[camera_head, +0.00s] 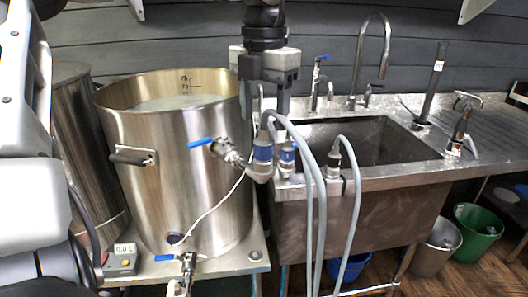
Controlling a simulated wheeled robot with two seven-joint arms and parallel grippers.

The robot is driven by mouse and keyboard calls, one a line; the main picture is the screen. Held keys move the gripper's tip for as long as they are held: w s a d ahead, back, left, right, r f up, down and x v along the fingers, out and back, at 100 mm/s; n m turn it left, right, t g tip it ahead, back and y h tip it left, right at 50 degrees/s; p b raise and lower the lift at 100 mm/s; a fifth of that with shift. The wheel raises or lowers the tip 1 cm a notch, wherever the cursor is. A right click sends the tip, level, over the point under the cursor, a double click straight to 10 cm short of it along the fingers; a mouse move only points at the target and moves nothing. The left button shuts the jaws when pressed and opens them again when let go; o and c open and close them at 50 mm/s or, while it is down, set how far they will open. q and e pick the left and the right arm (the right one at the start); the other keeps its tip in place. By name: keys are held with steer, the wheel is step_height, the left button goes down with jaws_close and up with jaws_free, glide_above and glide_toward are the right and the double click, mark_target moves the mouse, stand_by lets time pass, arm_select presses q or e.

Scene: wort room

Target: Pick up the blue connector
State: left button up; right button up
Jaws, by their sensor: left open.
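A blue-banded connector (263,154) on a grey hose sits at the elbow of the pot's upper valve. A second connector with a blue band (287,157) stands just right of it at the sink's front rim, also on a grey hose. I cannot tell which one the task means. My left gripper (264,104) points down from the top middle, above and slightly behind the connectors in the picture. Its jaws are apart, with nothing visible between them. The hose tops overlap the right finger's lower end, so contact cannot be told. My right gripper is not in view.
A large steel pot (150,190) with blue-handled valves stands at left, with a small display box (123,258) beside its base. A grey connector (334,162) hangs at the sink rim. The sink (380,185) has tall taps behind. Green (478,232) and grey (437,246) buckets stand below right.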

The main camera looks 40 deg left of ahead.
mark_target(264, 140)
arm_select(q)
step_height(264, 140, down, 7)
steer(key=shift+w+a+f+p, duration=0.1)
steer(key=shift+w+a+p, duration=0.05)
steer(key=shift+p, duration=0.15)
steer(key=c, duration=1.1)
